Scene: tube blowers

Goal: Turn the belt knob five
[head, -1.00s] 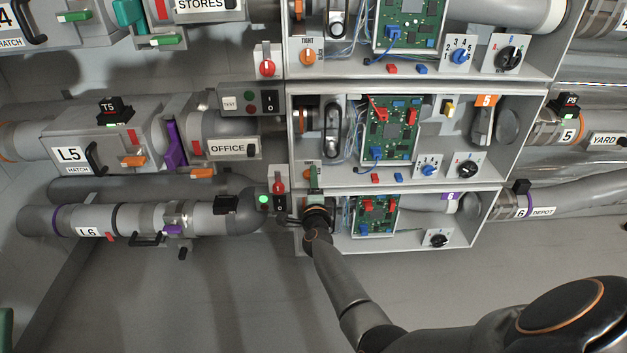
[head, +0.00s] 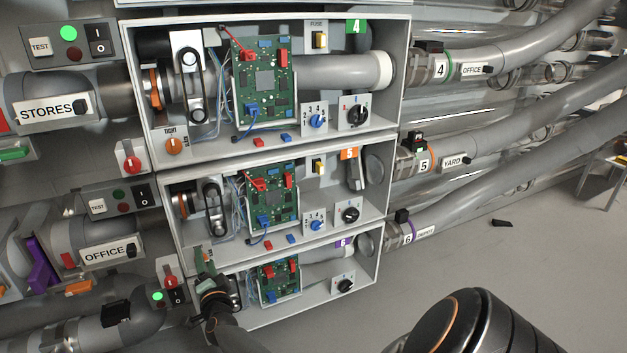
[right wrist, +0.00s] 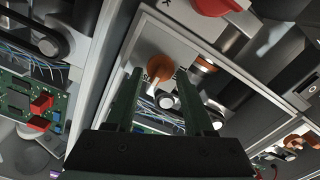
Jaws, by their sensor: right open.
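The middle box (head: 290,158) bears an orange 5 tag (head: 349,154). Its belt knob is hidden behind my right gripper (head: 203,262) in the head view, at the box's lower left corner. In the right wrist view an orange knob (right wrist: 160,68) sits on a pale panel with partly readable lettering. My right gripper (right wrist: 160,73) is open, its two green fingers pointing at the knob, one on each side of it. I cannot tell how deep the fingertips reach around it. My left gripper is not in view.
The box above has its own orange knob (head: 174,146) marked TIGHT. Red knobs (head: 131,165) stand on the wall left of the boxes. The box tagged 6 (head: 300,312) lies just below, close to my right arm. Open floor (head: 480,270) is at the right.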

